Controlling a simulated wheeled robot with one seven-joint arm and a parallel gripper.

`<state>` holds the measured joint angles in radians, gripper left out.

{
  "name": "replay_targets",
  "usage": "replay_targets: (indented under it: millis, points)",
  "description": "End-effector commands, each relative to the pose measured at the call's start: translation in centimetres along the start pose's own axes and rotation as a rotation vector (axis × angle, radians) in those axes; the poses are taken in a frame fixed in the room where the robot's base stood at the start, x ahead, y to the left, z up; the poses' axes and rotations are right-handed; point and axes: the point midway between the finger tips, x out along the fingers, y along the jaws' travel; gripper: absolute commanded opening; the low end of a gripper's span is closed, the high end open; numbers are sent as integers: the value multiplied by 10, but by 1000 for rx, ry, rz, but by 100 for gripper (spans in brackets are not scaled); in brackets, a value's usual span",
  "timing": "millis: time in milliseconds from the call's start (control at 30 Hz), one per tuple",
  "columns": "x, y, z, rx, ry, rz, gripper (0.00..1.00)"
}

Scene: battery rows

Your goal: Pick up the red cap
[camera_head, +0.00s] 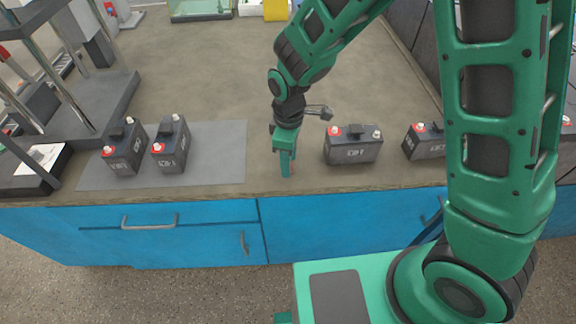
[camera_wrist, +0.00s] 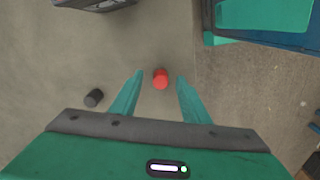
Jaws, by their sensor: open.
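The red cap (camera_wrist: 160,78) is a small red cylinder on the worktop in the wrist view. It shows between and slightly below the tips of my gripper (camera_wrist: 159,76), whose two green fingers are apart. Nothing is held. In the head view my gripper (camera_head: 286,172) points down near the front edge of the worktop, left of a battery. The red cap is mostly or wholly hidden behind the fingers there. I cannot tell the exact height of the fingertips above the worktop.
A small black cap (camera_wrist: 94,97) lies left of the fingers. A battery (camera_head: 352,150) stands right of my gripper, and another (camera_head: 424,141) further right. Two batteries (camera_head: 122,152) (camera_head: 171,147) stand on a grey mat (camera_head: 220,155) at left. The worktop's front edge (camera_head: 230,197) is close.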

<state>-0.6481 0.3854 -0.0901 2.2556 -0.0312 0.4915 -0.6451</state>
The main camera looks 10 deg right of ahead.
Motion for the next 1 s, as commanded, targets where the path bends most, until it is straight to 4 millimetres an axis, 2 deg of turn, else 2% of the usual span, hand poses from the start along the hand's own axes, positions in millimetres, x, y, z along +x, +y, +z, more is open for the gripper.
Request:
replay_targets:
  millis: [133, 367, 533, 867, 1000]
  points:
    - [10, 0, 0, 0, 0, 0, 42]
    - [10, 0, 0, 0, 0, 1, 42]
    - [10, 0, 0, 0, 0, 1, 1]
    - [9, 0, 0, 1, 1, 1, 0]
    - [3, 0, 0, 1, 1, 1, 0]
